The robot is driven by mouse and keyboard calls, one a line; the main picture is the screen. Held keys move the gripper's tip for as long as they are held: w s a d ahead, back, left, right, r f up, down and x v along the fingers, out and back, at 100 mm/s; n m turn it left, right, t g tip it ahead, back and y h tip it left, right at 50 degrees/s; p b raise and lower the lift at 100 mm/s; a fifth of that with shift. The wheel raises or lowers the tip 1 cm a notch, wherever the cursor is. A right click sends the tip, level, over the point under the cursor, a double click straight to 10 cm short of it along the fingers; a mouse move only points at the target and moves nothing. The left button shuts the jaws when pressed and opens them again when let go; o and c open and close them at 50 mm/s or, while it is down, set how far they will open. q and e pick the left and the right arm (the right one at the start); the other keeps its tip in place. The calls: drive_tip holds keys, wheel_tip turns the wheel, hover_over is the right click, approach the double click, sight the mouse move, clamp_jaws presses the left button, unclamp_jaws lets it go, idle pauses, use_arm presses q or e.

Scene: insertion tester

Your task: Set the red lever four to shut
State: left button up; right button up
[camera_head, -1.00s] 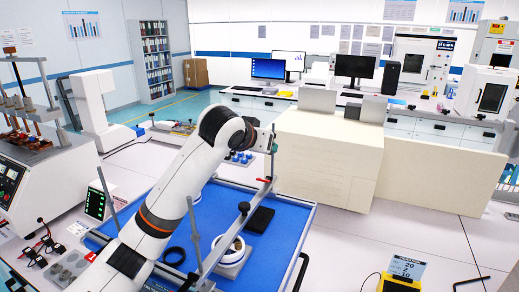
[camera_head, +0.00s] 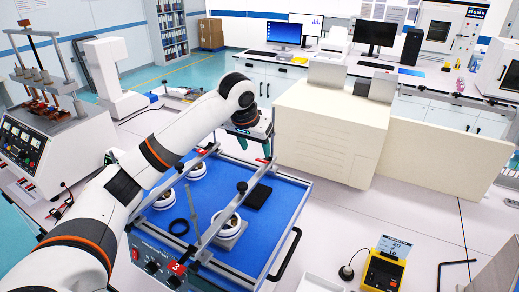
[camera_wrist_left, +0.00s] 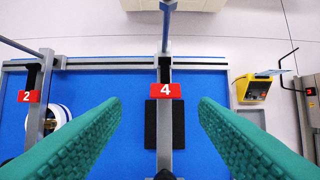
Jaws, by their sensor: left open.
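The red lever with a white 4 (camera_wrist_left: 167,91) is in the middle of the left wrist view, on a grey rail that runs over a blue tester bed. In the head view its small red end (camera_head: 262,160) shows just below my left gripper. My left gripper (camera_head: 254,146) is open and empty, with green fingers pointing down. In the left wrist view the open fingers (camera_wrist_left: 160,108) stand on either side of the number 4 lever, with a gap on both sides. I cannot tell how the lever is set. My right gripper is in neither view.
A red number 2 lever (camera_wrist_left: 29,96) stands to the left. A red number 3 tag (camera_head: 177,267) is at the tester's front. A black block (camera_head: 258,196) lies under the rail. A large cream box (camera_head: 330,130) stands behind. A yellow device (camera_head: 383,270) is at the right.

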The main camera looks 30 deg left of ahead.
sight(262, 160)
use_arm(q)
drive_tip(key=f, duration=0.1)
drive_tip(key=w+f, duration=0.1)
drive_tip(key=f+p, duration=0.1)
drive_tip(key=shift+w+d+f, duration=0.15)
drive_tip(key=shift+w+d, duration=0.25)
drive_tip(key=shift+f, duration=0.3)
drive_tip(key=shift+w+a+f, duration=0.1)
drive_tip(key=shift+a+f, duration=0.1)
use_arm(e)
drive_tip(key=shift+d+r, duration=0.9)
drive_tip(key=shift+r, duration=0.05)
